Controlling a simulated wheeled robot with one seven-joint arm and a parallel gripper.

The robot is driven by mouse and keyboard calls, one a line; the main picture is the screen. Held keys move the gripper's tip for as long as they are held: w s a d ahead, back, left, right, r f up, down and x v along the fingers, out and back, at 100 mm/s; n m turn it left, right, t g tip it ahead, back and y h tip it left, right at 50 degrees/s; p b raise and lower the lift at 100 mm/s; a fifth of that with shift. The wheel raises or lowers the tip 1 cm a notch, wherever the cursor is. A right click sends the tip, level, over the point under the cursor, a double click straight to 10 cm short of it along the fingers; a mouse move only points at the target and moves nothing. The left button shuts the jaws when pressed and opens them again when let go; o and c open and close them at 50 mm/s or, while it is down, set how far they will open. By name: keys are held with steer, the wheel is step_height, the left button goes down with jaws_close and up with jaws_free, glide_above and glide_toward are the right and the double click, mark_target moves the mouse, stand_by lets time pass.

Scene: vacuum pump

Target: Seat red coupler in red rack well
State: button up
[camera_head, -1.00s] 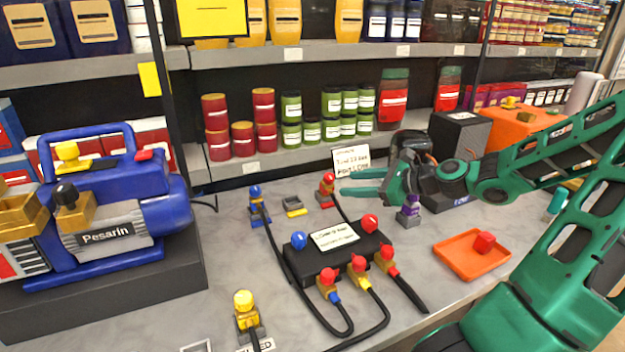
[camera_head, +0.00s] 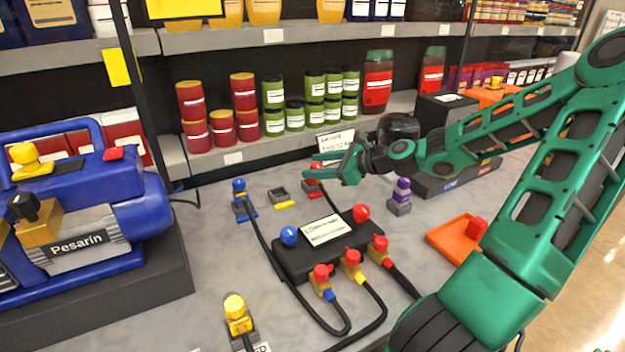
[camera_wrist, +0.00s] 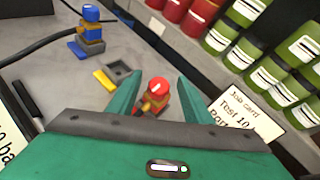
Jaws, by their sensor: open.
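The red coupler (camera_head: 316,167) stands roughly upright at the back of the bench, with a black hose running from it. It is at the red rack well (camera_head: 311,187), whose red edge shows below; how deep it sits I cannot tell. My gripper (camera_head: 312,175) is open beside the coupler and partly covers it. In the wrist view, the red coupler (camera_wrist: 155,93) shows between the two green fingers of my gripper (camera_wrist: 157,88), with gaps visible. The fingers are not closed on it, and its base is partly hidden by my gripper.
An empty yellow-edged well (camera_head: 282,197) and a blue coupler (camera_head: 240,190) stand to the left. A black manifold box (camera_head: 290,262) with several couplers is in front. A purple coupler (camera_head: 402,190) and an orange tray (camera_head: 447,236) are right. A job card (camera_head: 335,141) stands behind.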

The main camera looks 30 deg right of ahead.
steer(key=shift+x, duration=2.35)
steer(key=shift+s, duration=0.1)
steer(key=shift+c, duration=0.3)
jaws_close()
steer(key=shift+r, duration=0.15)
